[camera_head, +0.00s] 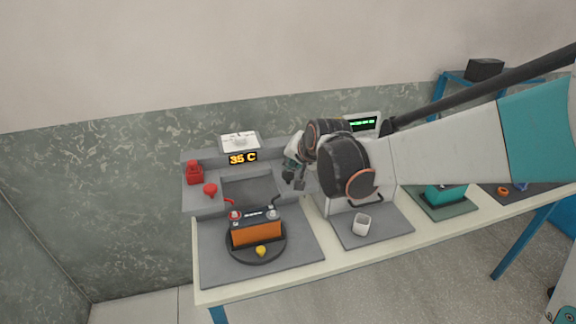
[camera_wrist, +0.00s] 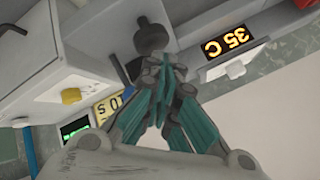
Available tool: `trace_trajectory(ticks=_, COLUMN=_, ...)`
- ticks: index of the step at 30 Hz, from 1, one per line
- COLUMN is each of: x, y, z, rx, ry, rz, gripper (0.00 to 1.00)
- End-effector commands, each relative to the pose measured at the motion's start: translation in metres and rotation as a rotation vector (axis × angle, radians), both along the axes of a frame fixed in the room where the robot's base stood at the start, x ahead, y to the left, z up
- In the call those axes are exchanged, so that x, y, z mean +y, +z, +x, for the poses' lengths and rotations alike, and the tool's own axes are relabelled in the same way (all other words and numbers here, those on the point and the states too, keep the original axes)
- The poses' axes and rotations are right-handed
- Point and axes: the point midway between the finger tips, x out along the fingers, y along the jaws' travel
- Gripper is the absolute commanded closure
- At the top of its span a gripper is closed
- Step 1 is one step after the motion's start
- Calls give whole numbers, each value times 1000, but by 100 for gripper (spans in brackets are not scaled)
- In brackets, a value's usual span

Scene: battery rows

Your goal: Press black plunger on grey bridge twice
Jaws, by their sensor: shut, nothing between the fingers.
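The grey bridge (camera_head: 203,200) stands at the back left of the table, with an orange "35 C" display on it. In the wrist view the grey bridge (camera_wrist: 195,30) fills the top middle. The black plunger (camera_wrist: 150,34) shows there as a dark round knob on the bridge. My gripper (camera_wrist: 158,62) is shut and empty, its fingertips overlapping the plunger's near edge in the picture; I cannot tell whether they touch. In the head view my gripper (camera_head: 297,183) is over the bridge's right end, and I cannot make out the plunger there.
An orange and black battery (camera_head: 255,232) sits on a black round plate (camera_head: 240,254) before the bridge. A red block (camera_head: 195,176) and red knob (camera_head: 210,189) are at the bridge's left. Right of it stand a white machine (camera_head: 345,200) and a white cup (camera_head: 361,225).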

Motion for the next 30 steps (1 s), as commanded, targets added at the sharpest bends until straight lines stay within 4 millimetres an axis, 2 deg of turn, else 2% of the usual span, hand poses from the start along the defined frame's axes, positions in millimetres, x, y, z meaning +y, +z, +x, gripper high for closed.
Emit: trace_trajectory(ticks=30, x=0, y=-11, z=0, rx=0, ry=0, rz=0, gripper=100)
